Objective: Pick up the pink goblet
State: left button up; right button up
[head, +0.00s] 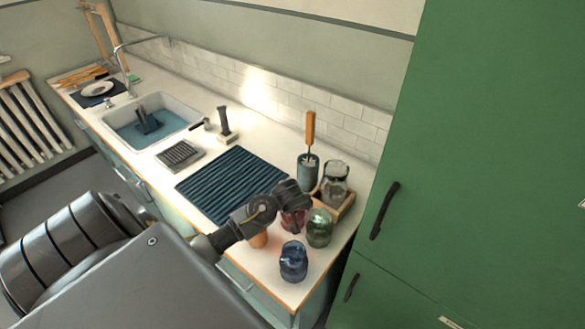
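The pink goblet (291,222) stands on the white counter near its front right end. It is partly hidden behind and below my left gripper (294,201), so only a reddish part of it shows. My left gripper, dark grey, comes in from the lower left and is right at the top of the pink goblet in this view. Its fingers overlap the goblet and blend with it; I cannot tell whether they touch it or how far apart they are. My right gripper is not in view.
A green goblet (319,229) stands just right of the pink one, a blue goblet (293,263) in front. An orange object (259,240) is left. Behind are a jar (335,180) in a wooden tray and a utensil cup (307,172). A ribbed dark mat (225,180) lies left.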

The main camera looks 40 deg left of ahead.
pick_arm(q)
jog(key=shift+s, duration=0.1)
jog(key=c, duration=1.3)
jog(key=shift+r, duration=0.1)
